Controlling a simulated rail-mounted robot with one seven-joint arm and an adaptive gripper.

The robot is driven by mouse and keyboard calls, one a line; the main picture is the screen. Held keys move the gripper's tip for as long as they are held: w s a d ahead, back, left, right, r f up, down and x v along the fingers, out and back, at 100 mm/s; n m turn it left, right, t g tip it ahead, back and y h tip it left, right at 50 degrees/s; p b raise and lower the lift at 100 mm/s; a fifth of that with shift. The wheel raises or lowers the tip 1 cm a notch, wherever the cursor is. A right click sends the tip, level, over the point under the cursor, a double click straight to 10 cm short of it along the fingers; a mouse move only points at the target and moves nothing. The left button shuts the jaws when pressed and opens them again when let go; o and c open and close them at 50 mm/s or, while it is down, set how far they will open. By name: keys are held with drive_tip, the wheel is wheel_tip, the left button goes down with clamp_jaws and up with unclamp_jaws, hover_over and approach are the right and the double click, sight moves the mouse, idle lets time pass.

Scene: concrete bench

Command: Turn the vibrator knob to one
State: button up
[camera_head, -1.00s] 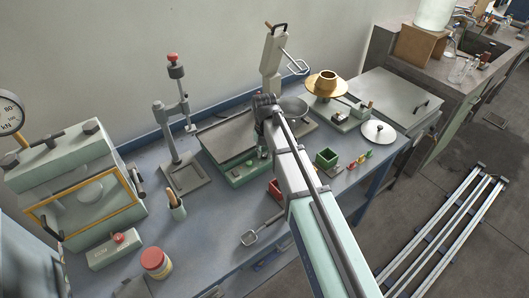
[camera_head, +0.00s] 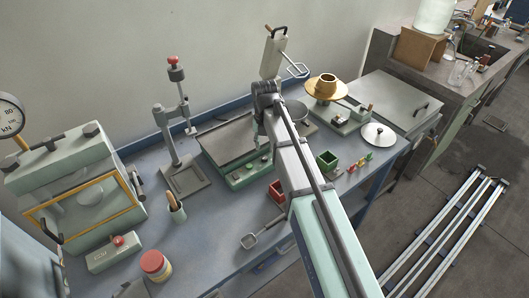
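The vibrator looks to be the grey flat-topped table on a green base (camera_head: 250,175) in the middle of the bench. Small dark knobs (camera_head: 237,178) sit along its front face; their setting is too small to read. My gripper (camera_head: 259,133) hangs at the right end of the grey plate, above the green base. My arm comes in from the lower right and hides part of the base's right end. The fingers are small and partly hidden by my wrist, so whether they are open or shut, or touch a knob, is unclear.
A stand with a red top (camera_head: 176,68) is left of the vibrator, with a tool cup (camera_head: 177,210) before it. A red box (camera_head: 276,190), green box (camera_head: 327,160) and scoop (camera_head: 262,234) lie near my arm. A brass pan (camera_head: 326,84) stands behind right.

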sight(264, 157)
wheel_tip(264, 157, up, 6)
drive_tip(key=shift+r, duration=0.15)
idle(0.5)
